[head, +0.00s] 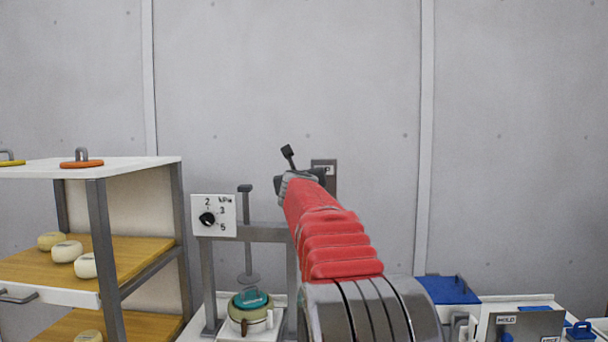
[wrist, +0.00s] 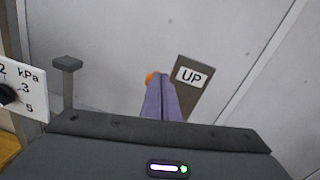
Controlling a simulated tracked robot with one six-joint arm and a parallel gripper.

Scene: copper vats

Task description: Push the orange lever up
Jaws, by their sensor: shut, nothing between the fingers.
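The orange lever (wrist: 149,77) shows in the wrist view only as a small orange patch at the left edge of my fingertips. The rest of it is hidden behind the fingers. My gripper (wrist: 160,76) is shut and empty, with its purple fingers together in front of the lever. I cannot tell whether they touch it. A dark plate (wrist: 185,97) with an UP label stands just right of the fingertips. In the head view the plate (head: 330,164) shows beyond my red arm, which hides the lever and fingers.
A white kPa dial panel (head: 214,215) and a press with a dark T-handle (head: 245,188) stand left of my arm. A shelf (head: 105,230) with pale cheeses is further left. Blue-lidded equipment (head: 447,290) stands at the lower right. The grey wall behind is bare.

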